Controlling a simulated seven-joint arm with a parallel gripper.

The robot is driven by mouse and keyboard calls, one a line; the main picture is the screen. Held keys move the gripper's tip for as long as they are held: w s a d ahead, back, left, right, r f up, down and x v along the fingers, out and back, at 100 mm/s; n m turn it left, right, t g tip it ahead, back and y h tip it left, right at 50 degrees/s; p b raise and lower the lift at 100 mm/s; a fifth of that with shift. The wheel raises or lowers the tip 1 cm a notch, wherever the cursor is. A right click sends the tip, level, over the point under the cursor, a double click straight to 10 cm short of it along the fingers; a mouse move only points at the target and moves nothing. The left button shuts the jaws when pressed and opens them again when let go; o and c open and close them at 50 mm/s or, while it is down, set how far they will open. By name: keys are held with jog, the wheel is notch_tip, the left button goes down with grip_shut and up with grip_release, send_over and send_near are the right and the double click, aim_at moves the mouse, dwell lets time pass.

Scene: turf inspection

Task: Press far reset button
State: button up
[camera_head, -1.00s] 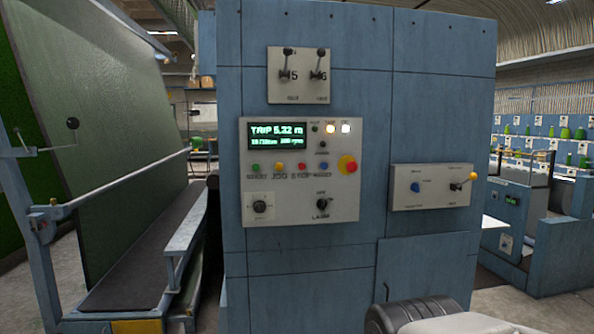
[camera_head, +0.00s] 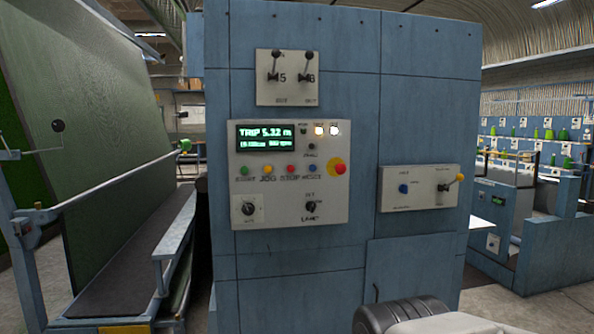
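A blue cabinet (camera_head: 300,255) carries a light control panel (camera_head: 245,190) with a lit green display (camera_head: 264,139) reading "TRIP 5.32 m". Below the display is a row of green, yellow, red and blue buttons; the blue button (camera_head: 315,168) has a small blurred label. A red button on a yellow base (camera_head: 335,169) is at the right. I cannot tell which is the far reset button. My gripper is not in view; part of my arm shows at the bottom.
A plate with two levers (camera_head: 290,92) is above the main panel. A green sheet on a sloped frame (camera_head: 90,150) and a metal rail (camera_head: 110,190) stand at the left. Blue machinery (camera_head: 550,240) stands at the right. Floor shows at the lower right.

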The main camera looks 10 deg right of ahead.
aim_at(314, 170)
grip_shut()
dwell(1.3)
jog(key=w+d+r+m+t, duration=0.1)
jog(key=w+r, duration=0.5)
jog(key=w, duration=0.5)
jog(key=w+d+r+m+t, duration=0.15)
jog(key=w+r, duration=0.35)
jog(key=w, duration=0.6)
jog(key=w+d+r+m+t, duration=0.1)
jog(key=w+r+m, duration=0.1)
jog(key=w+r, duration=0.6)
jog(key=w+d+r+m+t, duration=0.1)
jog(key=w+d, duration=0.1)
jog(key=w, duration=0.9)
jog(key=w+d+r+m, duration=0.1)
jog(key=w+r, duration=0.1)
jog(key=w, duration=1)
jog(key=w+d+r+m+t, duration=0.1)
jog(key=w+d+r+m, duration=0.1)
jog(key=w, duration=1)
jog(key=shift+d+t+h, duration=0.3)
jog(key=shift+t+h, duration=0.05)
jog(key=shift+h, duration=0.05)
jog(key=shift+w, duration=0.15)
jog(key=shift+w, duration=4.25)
